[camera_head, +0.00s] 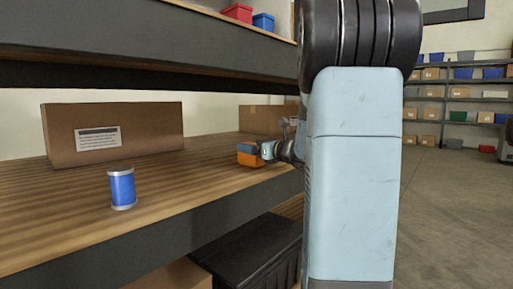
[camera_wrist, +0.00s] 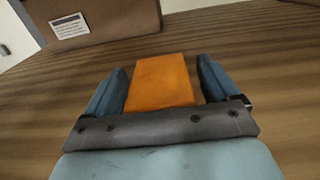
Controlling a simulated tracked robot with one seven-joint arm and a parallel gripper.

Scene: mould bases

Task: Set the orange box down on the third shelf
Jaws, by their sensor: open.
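The orange box (camera_wrist: 160,80) lies between the two blue fingers of my gripper (camera_wrist: 162,88) in the wrist view, with a small gap on each side. In the head view the orange box (camera_head: 250,159) is at the front edge of the wooden shelf (camera_head: 170,185), with my gripper (camera_head: 256,151) at it. The fingers are open around the box. The box appears to rest on the shelf boards. My arm hides the shelf to the right of it.
A blue can with silver ends (camera_head: 122,189) stands on the same shelf at left. A large labelled cardboard box (camera_head: 115,133) stands behind it, and another cardboard box (camera_head: 262,119) farther right. Red (camera_head: 238,13) and blue (camera_head: 263,22) bins sit on the shelf above. A black crate (camera_head: 255,250) is below.

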